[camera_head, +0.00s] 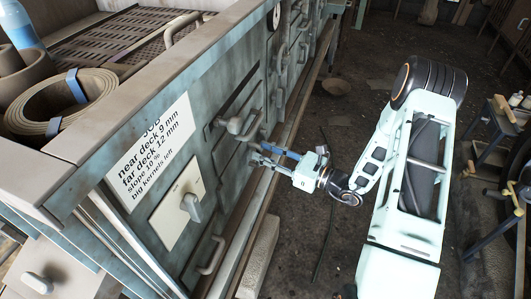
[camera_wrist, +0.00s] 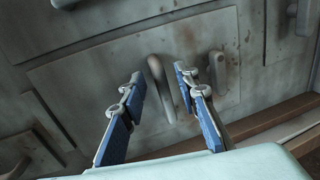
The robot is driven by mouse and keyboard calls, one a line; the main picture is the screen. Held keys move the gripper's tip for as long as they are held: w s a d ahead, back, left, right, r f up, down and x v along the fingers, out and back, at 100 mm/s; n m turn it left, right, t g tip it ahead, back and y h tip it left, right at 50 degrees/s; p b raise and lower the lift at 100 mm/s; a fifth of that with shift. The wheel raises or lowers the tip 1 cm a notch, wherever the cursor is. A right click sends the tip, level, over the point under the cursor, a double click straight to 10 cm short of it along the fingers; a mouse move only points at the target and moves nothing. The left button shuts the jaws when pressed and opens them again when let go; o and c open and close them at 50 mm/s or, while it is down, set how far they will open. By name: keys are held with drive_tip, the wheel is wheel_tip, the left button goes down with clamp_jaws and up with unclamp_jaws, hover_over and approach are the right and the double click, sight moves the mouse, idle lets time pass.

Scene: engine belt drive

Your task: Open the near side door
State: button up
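The near side door (camera_wrist: 95,85) is a worn grey-green panel on the machine's side wall, and it looks shut. Its curved bar handle (camera_wrist: 160,85) shows in the wrist view between my fingers. In the head view a bar handle (camera_head: 252,127) stands on the wall just above my gripper. My gripper (camera_head: 259,154) is close to the wall, with blue fingers apart. In the wrist view my gripper (camera_wrist: 158,82) is open on both sides of the handle. I cannot tell whether the fingers touch it or how deep it sits between them.
A small grey latch (camera_wrist: 217,72) is right of the handle. A white label (camera_head: 150,150) and a switch plate (camera_head: 180,205) are on the machine's wall, with a lower handle (camera_head: 211,255) below. A ledge runs along the wall's foot. Dark floor (camera_head: 310,215) lies open beside it.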

drive_tip(key=shift+c, duration=0.3)
clamp_jaws()
drive_tip(key=shift+s, duration=0.1)
